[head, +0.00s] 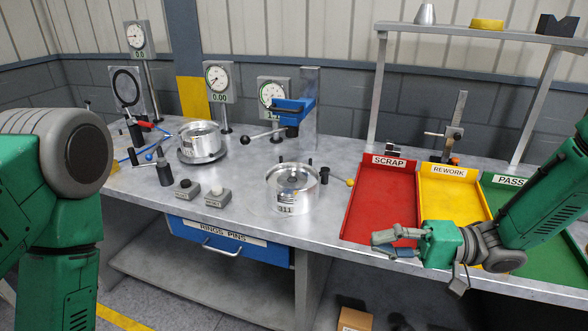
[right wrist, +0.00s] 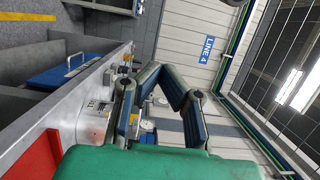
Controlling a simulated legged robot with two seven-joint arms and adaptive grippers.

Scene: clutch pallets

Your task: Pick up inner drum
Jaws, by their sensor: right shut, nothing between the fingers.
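Two silvery metal drums stand on the grey bench in the head view. One drum (head: 293,190), marked 311, stands at the middle near the front edge. The other drum (head: 200,138) sits on a dark round base further back at the left. I cannot tell which is the inner drum. My right gripper (head: 382,245) is shut and empty, by the front of the red tray, to the right of and apart from the marked drum. Its fingers also show in the right wrist view (right wrist: 160,92). My left gripper is out of view; only its arm shows.
Red scrap (head: 352,215), yellow rework (head: 440,180) and green pass (head: 500,190) trays line the right. Dial gauges (head: 218,82) stand behind the drums. A blue-topped stand (head: 308,120) rises behind the marked drum. A blue drawer (head: 190,233) is below the bench.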

